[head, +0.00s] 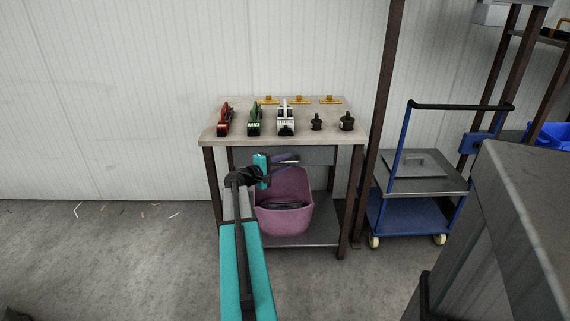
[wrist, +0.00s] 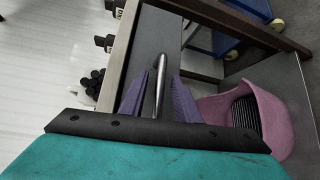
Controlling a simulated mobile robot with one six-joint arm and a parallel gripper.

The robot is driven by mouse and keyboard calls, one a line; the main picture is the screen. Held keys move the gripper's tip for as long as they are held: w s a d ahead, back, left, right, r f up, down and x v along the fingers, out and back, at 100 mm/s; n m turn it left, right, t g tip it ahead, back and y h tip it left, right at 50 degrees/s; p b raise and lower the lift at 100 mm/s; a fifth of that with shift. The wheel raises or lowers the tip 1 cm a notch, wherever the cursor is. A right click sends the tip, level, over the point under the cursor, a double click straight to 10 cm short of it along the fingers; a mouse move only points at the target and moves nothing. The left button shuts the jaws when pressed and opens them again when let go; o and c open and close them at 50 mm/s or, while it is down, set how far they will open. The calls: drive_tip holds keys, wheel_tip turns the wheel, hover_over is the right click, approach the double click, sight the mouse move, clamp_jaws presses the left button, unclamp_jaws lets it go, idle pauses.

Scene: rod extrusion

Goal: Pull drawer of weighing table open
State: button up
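The weighing table (head: 212,133) stands against the wall. Its grey drawer front (head: 318,156) sits beneath the tabletop and looks closed. My gripper (head: 288,161) is in front of the drawer, partly hiding it. In the wrist view, my gripper (wrist: 158,98) has its two purple fingers apart, one on each side of the curved metal drawer handle (wrist: 160,78). Gaps show between the handle and both fingers, so they do not look closed on it. The drawer front (wrist: 172,33) lies just beyond the fingertips.
A pink tub (head: 286,218) stands on the table's lower shelf (head: 325,233), below my gripper. Red, green and white tools and two black knobs are on the tabletop. A blue trolley (head: 408,213) stands to the right, and a grey cabinet (head: 505,240) is at the near right.

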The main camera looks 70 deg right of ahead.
drive_tip(key=shift+s+d, duration=0.1)
drive_tip(key=shift+d, duration=0.1)
clamp_jaws()
idle(0.3)
